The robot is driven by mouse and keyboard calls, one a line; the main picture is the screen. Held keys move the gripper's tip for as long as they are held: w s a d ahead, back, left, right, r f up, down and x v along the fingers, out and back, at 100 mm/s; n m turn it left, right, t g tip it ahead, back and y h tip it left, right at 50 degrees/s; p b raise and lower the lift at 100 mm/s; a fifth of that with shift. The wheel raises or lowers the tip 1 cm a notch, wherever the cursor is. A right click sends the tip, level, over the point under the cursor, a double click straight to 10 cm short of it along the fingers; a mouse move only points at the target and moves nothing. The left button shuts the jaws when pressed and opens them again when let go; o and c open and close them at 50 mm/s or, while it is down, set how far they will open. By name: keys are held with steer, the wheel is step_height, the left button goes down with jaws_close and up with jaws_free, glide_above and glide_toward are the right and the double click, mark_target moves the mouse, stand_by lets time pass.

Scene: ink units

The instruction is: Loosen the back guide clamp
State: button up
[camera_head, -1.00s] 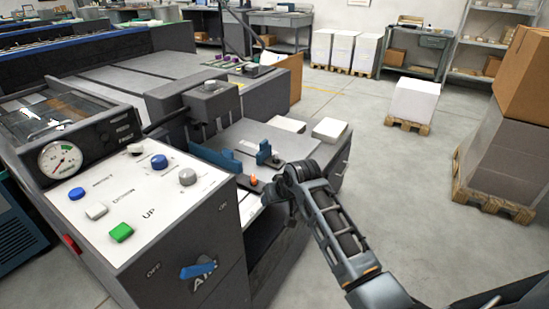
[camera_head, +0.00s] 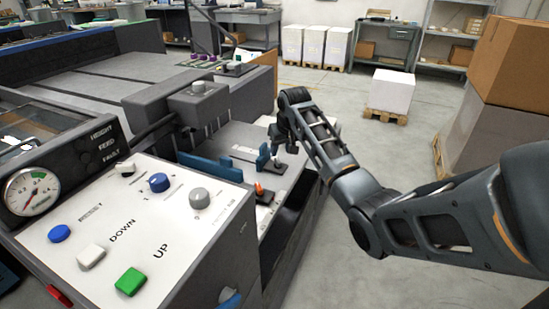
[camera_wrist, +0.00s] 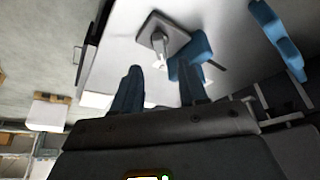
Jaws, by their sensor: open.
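The back guide clamp (camera_head: 277,165) is a small pale lever on a dark base plate, beside an upright blue guide (camera_head: 263,158) on the machine's side table. In the wrist view the clamp's lever (camera_wrist: 160,46) stands on its plate ahead of the fingers, and the blue guide (camera_wrist: 196,48) is just right of it. My gripper (camera_head: 285,143) is above and close to this clamp; in the wrist view my gripper (camera_wrist: 160,84) has its two fingers apart with nothing between them. A front clamp with an orange lever (camera_head: 259,188) sits nearer the control panel.
The control panel (camera_head: 140,235) with coloured buttons and a gauge fills the lower left. A long blue guide (camera_head: 210,168) lies left of the clamps. A grey block (camera_head: 198,103) rises behind them. Open floor, a pallet stack (camera_head: 390,92) and boxes (camera_head: 520,60) are right.

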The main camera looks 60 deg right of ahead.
mark_target(278, 160)
steer(key=x, duration=0.6)
steer(key=shift+b, duration=0.35)
jaws_close()
